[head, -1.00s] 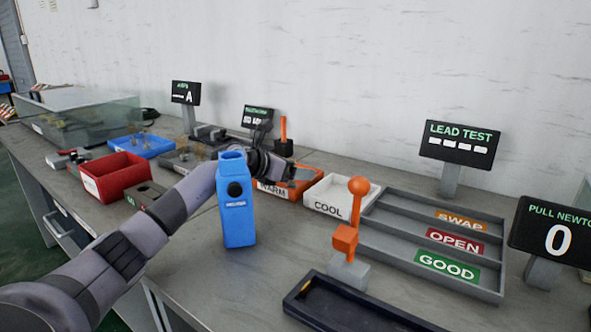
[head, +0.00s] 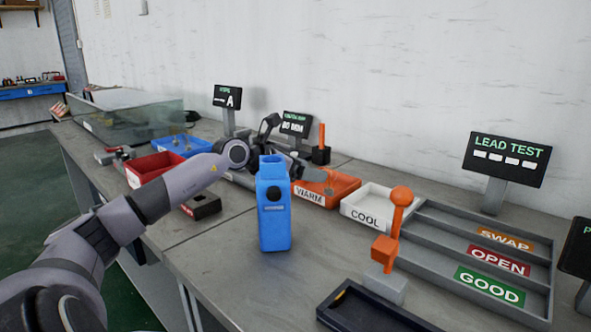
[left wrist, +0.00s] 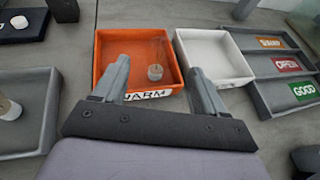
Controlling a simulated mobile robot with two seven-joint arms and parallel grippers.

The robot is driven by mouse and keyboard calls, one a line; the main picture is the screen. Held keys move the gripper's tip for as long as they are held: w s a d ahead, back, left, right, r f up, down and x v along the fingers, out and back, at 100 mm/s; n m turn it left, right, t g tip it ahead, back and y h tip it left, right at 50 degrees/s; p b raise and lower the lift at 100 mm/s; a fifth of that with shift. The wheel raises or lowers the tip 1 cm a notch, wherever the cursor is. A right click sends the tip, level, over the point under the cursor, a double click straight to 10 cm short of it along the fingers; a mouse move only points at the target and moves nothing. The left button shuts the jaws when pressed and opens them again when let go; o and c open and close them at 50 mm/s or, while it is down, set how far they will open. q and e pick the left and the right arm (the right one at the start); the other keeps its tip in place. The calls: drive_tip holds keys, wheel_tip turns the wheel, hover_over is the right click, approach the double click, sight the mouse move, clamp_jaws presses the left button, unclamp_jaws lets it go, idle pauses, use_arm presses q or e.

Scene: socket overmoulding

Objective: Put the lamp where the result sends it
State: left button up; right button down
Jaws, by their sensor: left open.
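A small lamp with clear glass and a pale base (left wrist: 155,72) stands in the orange WARM tray (left wrist: 108,47). My left gripper (left wrist: 157,78) is open above the near side of this tray, its fingers either side of the lamp in the picture, with nothing held. In the head view my left gripper (head: 326,178) is over the WARM tray (head: 346,189), and the lamp cannot be made out there. The white COOL tray (head: 374,199) is just right of it and looks empty. The grey rack with SWAP, OPEN and GOOD lanes (head: 420,262) looks empty. My right gripper is out of view.
A blue upright device (head: 274,228) stands in front of the trays. An orange-knobbed lever (head: 395,225) stands before the rack, near a dark tray (head: 350,312). The LEAD TEST screen (head: 507,158) shows only blank marks. Another pale-based piece (left wrist: 8,109) sits in a grey tray.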

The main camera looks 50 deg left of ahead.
use_arm(q)
drive_tip(key=shift+b+v, duration=0.55)
drive_tip(key=shift+v, duration=1.05)
